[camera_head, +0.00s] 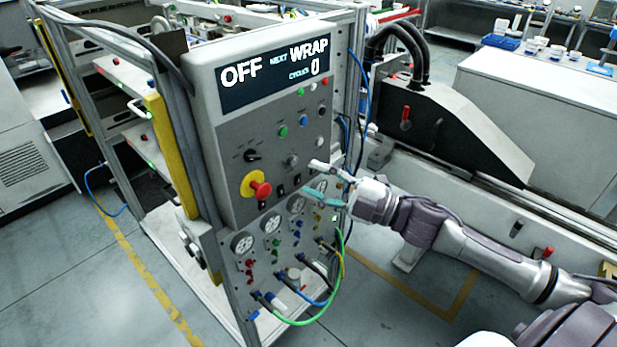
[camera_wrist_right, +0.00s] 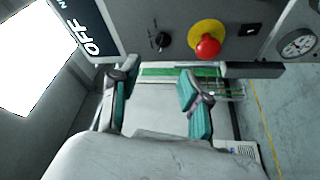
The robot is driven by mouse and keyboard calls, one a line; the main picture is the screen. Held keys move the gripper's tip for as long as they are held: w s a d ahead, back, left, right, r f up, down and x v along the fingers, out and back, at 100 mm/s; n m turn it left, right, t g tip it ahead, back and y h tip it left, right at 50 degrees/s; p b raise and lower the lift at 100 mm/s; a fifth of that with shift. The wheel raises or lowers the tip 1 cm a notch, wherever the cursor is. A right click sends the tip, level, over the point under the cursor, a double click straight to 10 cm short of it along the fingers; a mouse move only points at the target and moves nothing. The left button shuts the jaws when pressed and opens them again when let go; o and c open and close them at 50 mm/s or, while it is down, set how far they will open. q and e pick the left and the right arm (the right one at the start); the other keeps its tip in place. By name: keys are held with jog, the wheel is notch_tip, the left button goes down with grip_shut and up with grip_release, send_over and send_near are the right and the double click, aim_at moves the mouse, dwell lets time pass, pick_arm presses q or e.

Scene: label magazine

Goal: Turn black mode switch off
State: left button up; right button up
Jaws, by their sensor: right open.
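The black mode switch (camera_head: 252,156) is a small rotary knob on the grey control panel (camera_head: 228,203), left of a grey knob and above the red emergency button (camera_head: 260,189) on its yellow base. It also shows near the top of the right wrist view (camera_wrist_right: 162,40). The switch's exact pointer direction is too small to tell. The display (camera_head: 275,70) reads OFF, NEXT WRAP, CYCLES 0. My right gripper (camera_head: 312,179) is open and empty, in front of the panel's lower right and apart from the switch. In the right wrist view its fingers (camera_wrist_right: 157,75) stand below the switch. My left gripper is out of view.
The red button sits close to the switch. Green, blue, white and red buttons (camera_head: 304,119) lie to the upper right. Below are gauges (camera_head: 271,222) and plugged cables (camera_head: 300,320) that stick out. The floor left of the cabinet is mostly clear.

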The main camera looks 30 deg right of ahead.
aim_at(252, 157)
jog(key=shift+o, duration=0.6)
jog(key=a+f+m+t+h+b, duration=0.1)
jog(key=m+b, duration=0.1)
jog(key=m, duration=0.1)
jog(key=a+f+m+t+h+b, duration=0.1)
jog(key=m+t+b, duration=0.1)
jog(key=m, duration=0.1)
jog(key=s+a+f+m+t+h+b, duration=0.1)
jog(key=a+m+b, duration=0.1)
jog(key=m, duration=0.2)
jog(key=shift+b, duration=0.3)
jog(key=w+a+r+m+t+h+b, duration=0.1)
jog(key=w+m+h, duration=0.1)
jog(key=m, duration=0.3)
jog(key=w+a+r+m+h+b, duration=0.1)
jog(key=w+a+m+h, duration=0.1)
jog(key=w+m, duration=0.2)
jog(key=w+a+r+m+t+h+b, duration=0.1)
jog(key=w+r+m+h, duration=0.1)
jog(key=m, duration=0.4)
jog(key=shift+w+a+t, duration=0.3)
jog(key=shift+w, duration=0.55)
